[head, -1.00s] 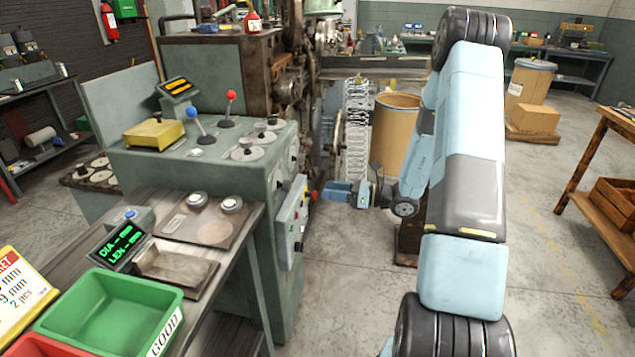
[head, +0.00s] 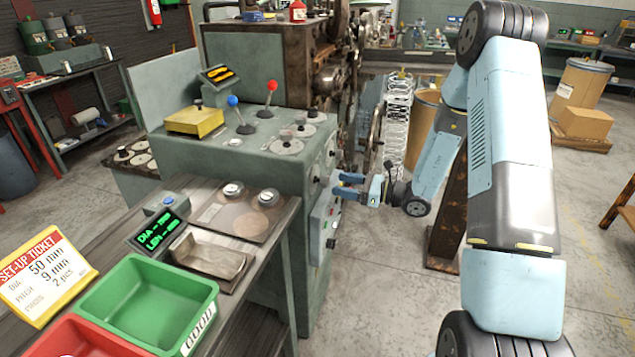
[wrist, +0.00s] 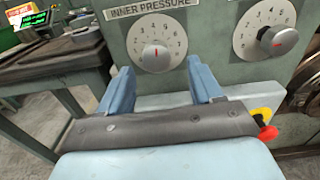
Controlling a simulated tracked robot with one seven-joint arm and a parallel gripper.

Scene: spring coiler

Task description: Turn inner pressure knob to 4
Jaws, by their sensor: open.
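The inner pressure knob (wrist: 155,58) is a silver round knob with a red mark pointing roughly straight up. It sits in a white numbered dial (wrist: 177,32) under an INNER PRESSURE label (wrist: 152,8); the small numerals are hard to read. My gripper (wrist: 158,66) is open, with one blue finger on each side of the knob in the wrist view. The knob appears just beyond the fingertips, with no contact visible. In the head view my gripper (head: 338,186) is beside the right-hand face of the green machine (head: 255,165), and I cannot make out the knob there.
A second knob (wrist: 278,40) with its own dial is to the right on the same panel. A red button (wrist: 268,133) shows below the right finger. A bench with a green bin (head: 150,300) stands front left. Open floor (head: 370,290) lies to the right.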

